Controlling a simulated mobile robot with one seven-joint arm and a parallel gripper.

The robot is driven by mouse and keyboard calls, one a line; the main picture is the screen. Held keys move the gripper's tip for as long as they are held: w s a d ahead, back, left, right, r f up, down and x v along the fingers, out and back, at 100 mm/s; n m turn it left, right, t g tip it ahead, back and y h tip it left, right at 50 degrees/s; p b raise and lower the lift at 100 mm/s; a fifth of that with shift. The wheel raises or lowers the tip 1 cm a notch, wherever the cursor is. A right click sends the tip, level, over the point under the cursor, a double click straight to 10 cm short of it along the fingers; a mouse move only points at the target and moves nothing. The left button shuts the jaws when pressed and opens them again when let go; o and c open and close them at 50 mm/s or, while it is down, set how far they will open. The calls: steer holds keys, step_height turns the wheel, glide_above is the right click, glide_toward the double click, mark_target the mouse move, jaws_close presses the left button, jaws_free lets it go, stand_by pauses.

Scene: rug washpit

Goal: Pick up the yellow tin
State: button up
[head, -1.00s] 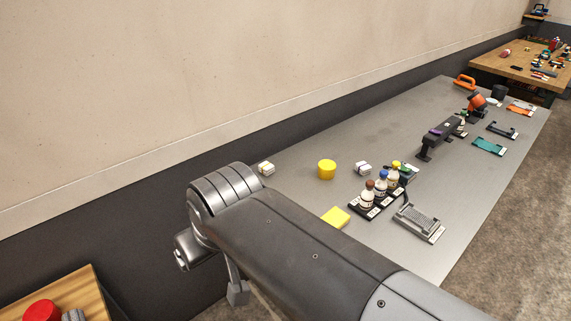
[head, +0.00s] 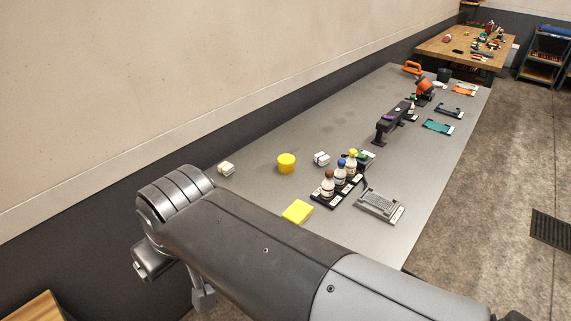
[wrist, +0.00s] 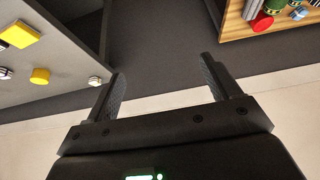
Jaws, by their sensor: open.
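The yellow tin (head: 286,163) is a short round cylinder standing on the grey metal table, toward its wall side. It also shows in the wrist view (wrist: 40,76), at the left, outside the jaws. My gripper (wrist: 162,72) is open and empty, with dark floor and wall between its fingers. In the head view my arm crosses the foreground, and the gripper hangs mostly hidden off the near end of the table, well short of the tin.
A flat yellow block (head: 297,211) lies nearer than the tin. Small white boxes (head: 226,168) (head: 321,158) stand on either side of it. Bottles in a black rack (head: 335,196) and a grey tray (head: 380,206) are to the right. A wooden surface (wrist: 232,22) holds a red round object (wrist: 262,21).

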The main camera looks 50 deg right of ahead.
steer(key=shift+o, duration=0.2)
steer(key=w+d+r+m+g+h, duration=0.1)
steer(key=w+d+r+m+h, duration=0.1)
steer(key=w+d, duration=0.85)
steer(key=m, duration=0.4)
glide_toward(287, 159)
steer(key=f, duration=0.1)
steer(key=shift+g, duration=0.4)
steer(key=x, duration=0.4)
steer(key=shift+w+f, duration=0.2)
steer(key=shift+f, duration=0.1)
steer(key=shift+w+x, duration=0.15)
steer(key=shift+x, duration=1.3)
steer(key=shift+w+x, duration=0.15)
steer(key=shift+x, duration=1.3)
steer(key=shift+r, duration=0.15)
